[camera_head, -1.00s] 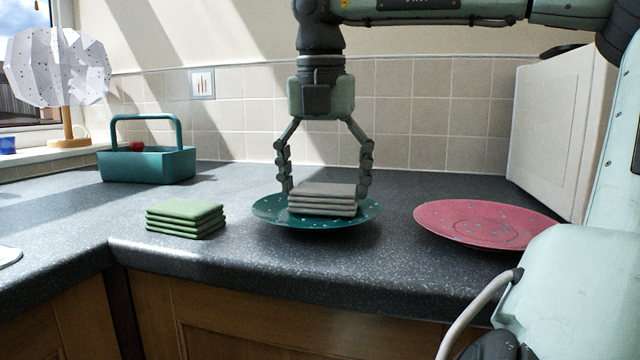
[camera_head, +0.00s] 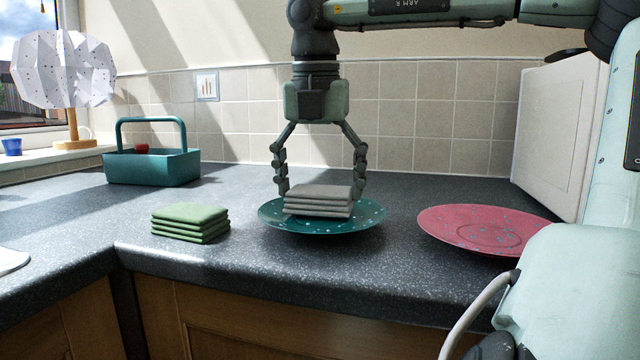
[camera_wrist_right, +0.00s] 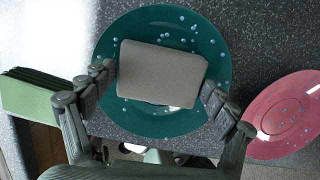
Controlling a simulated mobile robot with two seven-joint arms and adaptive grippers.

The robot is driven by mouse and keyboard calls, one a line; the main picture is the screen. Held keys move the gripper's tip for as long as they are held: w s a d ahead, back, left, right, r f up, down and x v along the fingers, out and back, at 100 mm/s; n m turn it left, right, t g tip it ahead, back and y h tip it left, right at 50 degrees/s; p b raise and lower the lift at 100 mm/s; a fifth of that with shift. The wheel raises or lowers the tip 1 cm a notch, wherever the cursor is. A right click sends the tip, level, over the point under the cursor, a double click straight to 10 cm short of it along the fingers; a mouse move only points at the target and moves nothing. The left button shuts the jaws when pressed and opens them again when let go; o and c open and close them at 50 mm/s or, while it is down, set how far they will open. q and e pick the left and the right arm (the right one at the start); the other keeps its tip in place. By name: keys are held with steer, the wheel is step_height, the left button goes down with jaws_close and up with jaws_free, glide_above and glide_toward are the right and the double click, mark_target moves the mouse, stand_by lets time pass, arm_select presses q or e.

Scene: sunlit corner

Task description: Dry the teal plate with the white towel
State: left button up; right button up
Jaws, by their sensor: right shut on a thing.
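The teal plate (camera_head: 370,217) lies on the dark counter, with pale blue drops on its face. The folded white towel (camera_head: 318,200), greyish in this light, rests on the plate. My right gripper (camera_head: 320,190) points down from above and is shut on the towel, one finger at each side. In the right wrist view the towel (camera_wrist_right: 160,72) covers the middle of the teal plate (camera_wrist_right: 190,25), and drops show around it, mostly at the upper right and right. The plate under the towel is hidden. My left gripper is not in view.
A folded green towel (camera_head: 190,222) lies left of the plate. A pink plate (camera_head: 487,229) with drops lies to the right. A teal caddy (camera_head: 152,168) holding something red stands at the back left. A white box-like appliance (camera_head: 556,135) stands at the back right.

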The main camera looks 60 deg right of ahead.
mark_target(310, 195)
steer(key=shift+s+a+f+b, duration=0.1)
steer(key=shift+a+b, duration=0.1)
steer(key=shift+a, duration=0.6)
steer(key=shift+s+a+b, duration=0.1)
steer(key=shift+a+b, duration=0.05)
steer(key=shift+a, duration=0.6)
steer(key=shift+s+d, duration=0.3)
steer(key=shift+d, duration=0.55)
steer(key=shift+s+d, duration=0.3)
steer(key=shift+d, duration=0.55)
steer(key=shift+s+a+f+b, duration=0.15)
steer(key=shift+a+b, duration=0.25)
steer(key=shift+a, duration=1.25)
steer(key=shift+w+d+r+p, duration=0.1)
steer(key=shift+w+d+p, duration=0.3)
steer(key=shift+d, duration=0.25)
steer(key=shift+w+d+r+p, duration=0.1)
steer(key=shift+w+d+p, duration=0.15)
steer(key=shift+w+d, duration=0.3)
steer(key=shift+d, duration=0.35)
steer(key=shift+r+p, duration=2.4)
steer(key=shift+r, duration=0.55)
steer(key=shift+r, duration=0.1)
